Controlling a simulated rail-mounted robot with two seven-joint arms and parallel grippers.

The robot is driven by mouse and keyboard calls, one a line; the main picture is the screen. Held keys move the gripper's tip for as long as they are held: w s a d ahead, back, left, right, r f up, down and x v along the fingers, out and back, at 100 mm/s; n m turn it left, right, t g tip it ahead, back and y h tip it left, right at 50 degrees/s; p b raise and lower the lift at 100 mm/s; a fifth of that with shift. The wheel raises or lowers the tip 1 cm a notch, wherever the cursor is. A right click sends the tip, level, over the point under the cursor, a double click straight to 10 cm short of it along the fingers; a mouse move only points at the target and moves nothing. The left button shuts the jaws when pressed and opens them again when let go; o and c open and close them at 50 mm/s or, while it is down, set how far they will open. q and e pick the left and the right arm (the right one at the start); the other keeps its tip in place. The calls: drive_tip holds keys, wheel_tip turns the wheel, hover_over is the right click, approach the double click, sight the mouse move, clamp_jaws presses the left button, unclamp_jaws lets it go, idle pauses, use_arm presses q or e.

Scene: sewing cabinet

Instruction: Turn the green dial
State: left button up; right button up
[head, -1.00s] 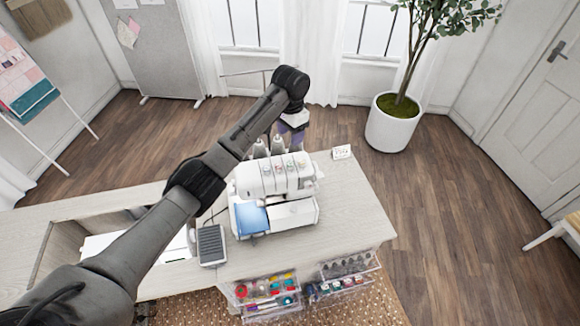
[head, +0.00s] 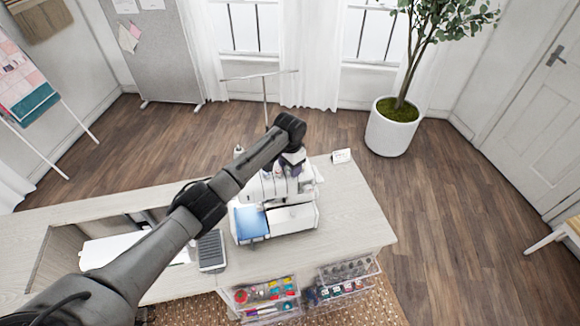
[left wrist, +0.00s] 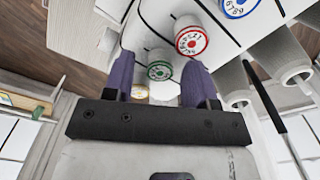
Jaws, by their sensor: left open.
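The green dial (left wrist: 160,70) is a white knob with a green ring on the front of the white sewing machine (head: 293,218). In the left wrist view it shows between the two purple fingers of my left gripper (left wrist: 160,62). The fingers are open, one on each side of the dial; I cannot tell whether they touch it. In the head view my left arm reaches over the machine, and its wrist and gripper cover part of the dial row. My right gripper is not in view.
A red-ringed dial (left wrist: 191,41) sits close to the right finger, with a blue-ringed dial (left wrist: 240,8) beyond it. A thin thread stand (head: 265,95) rises behind the machine. A foot pedal (head: 210,250) lies on the table, and a small white card (head: 341,156) stands at the back.

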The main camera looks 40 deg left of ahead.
use_arm(q)
drive_tip(key=shift+f, duration=0.2)
drive_tip(key=shift+c, duration=0.3)
drive_tip(key=c, duration=0.9)
drive_tip(key=shift+r+m+p, duration=0.2)
drive_tip(key=shift+m+p, duration=0.95)
drive_tip(key=shift+m, duration=0.05)
drive_tip(key=m+p, duration=0.1)
drive_tip(key=m, duration=0.1)
drive_tip(key=shift+m, duration=0.3)
drive_tip(key=m+p, duration=0.1)
drive_tip(key=m, duration=0.2)
drive_tip(key=shift+f+m, duration=0.1)
drive_tip(key=shift+m, duration=0.2)
drive_tip(key=shift+m+p, duration=0.4)
drive_tip(key=shift+m, duration=1.4)
